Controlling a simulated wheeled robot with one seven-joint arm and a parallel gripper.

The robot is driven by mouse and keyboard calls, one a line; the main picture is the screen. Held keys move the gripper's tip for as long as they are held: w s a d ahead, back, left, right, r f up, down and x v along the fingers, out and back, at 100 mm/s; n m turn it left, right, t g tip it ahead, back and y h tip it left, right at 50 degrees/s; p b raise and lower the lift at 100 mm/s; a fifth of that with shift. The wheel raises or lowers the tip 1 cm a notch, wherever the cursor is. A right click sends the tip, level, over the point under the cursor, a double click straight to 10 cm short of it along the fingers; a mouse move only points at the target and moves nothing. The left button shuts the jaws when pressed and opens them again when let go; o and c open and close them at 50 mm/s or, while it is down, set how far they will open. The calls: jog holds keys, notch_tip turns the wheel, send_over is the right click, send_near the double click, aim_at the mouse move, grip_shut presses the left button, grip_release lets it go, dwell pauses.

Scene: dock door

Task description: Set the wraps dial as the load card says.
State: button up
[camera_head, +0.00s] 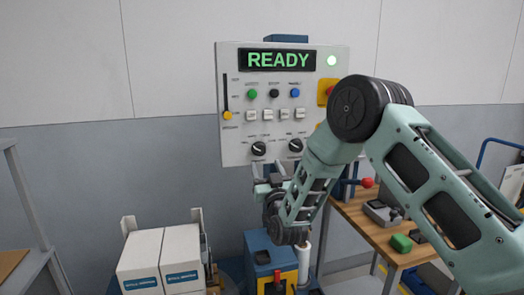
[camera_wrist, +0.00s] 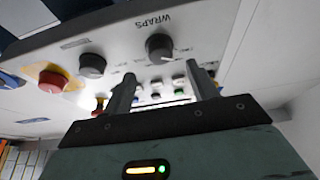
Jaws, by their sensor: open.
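The wraps dial (camera_wrist: 160,46) is a black round knob beside the printed word WRAPS in the wrist view. In the head view it appears to be the left black knob (camera_head: 258,148) low on the grey control panel (camera_head: 235,155). Its setting is too small to read. A second black dial (camera_wrist: 92,65) sits beside it. My gripper (camera_head: 268,168) is open and empty just below the dials, fingers toward the panel. In the wrist view its two fingers (camera_wrist: 163,84) stand apart, with the wraps dial beyond them, not between them. I cannot make out a load card.
Buttons and a slider (camera_head: 227,115) sit above the dials. A red stop button (camera_wrist: 53,82) shows on yellow. White boxes (camera_head: 160,262) stand lower left; a wooden bench (camera_head: 365,225) is right.

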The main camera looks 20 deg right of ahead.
aim_at(261, 152)
jog(key=p+x, duration=0.1)
jog(key=x, duration=0.5)
jog(key=shift+r+p, duration=0.1)
jog(key=shift+p, duration=0.2)
jog(key=shift+c, duration=0.4)
jog(key=c, duration=0.9)
